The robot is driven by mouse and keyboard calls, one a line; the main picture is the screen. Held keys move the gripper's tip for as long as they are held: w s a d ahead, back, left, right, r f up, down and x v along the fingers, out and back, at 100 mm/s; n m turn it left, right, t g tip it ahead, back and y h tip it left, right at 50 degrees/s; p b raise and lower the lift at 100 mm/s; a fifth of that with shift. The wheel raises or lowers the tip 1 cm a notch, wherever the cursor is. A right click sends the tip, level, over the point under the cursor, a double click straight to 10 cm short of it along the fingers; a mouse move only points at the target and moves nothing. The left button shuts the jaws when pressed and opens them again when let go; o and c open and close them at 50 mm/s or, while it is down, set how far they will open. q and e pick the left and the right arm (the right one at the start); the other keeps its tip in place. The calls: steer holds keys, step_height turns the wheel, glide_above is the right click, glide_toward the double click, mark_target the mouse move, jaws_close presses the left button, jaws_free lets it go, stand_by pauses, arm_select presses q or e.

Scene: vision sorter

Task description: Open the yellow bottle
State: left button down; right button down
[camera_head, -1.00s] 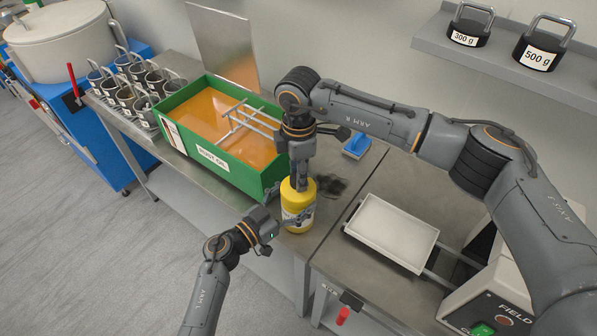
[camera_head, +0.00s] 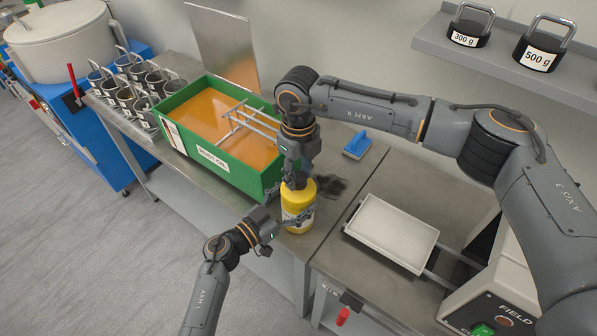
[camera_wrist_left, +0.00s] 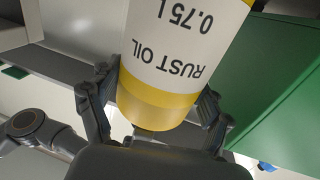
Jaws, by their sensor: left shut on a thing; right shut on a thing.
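The yellow bottle (camera_head: 298,213) stands upright on the metal bench, by the near right corner of the green oil tray. In the left wrist view the bottle (camera_wrist_left: 178,60) fills the middle, with a white label reading RUST OIL 0.75 L. My left gripper (camera_head: 292,219) is shut around the bottle's body, a finger on each side of it. My right gripper (camera_head: 298,183) points down from above and is shut on the bottle's top. The cap is hidden by the right gripper's fingers.
The green tray (camera_head: 222,166) of orange oil with a metal rack is close on the left. A white tray (camera_head: 392,232) and the FIELD machine (camera_head: 490,318) are at the right.

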steer(key=n, duration=0.6)
steer(key=shift+n, duration=0.3)
steer(key=n, duration=0.3)
steer(key=shift+n, duration=0.4)
steer(key=n, duration=1.8)
steer(key=shift+r, duration=0.1)
steer(key=shift+r, duration=0.2)
steer(key=shift+r, duration=0.9)
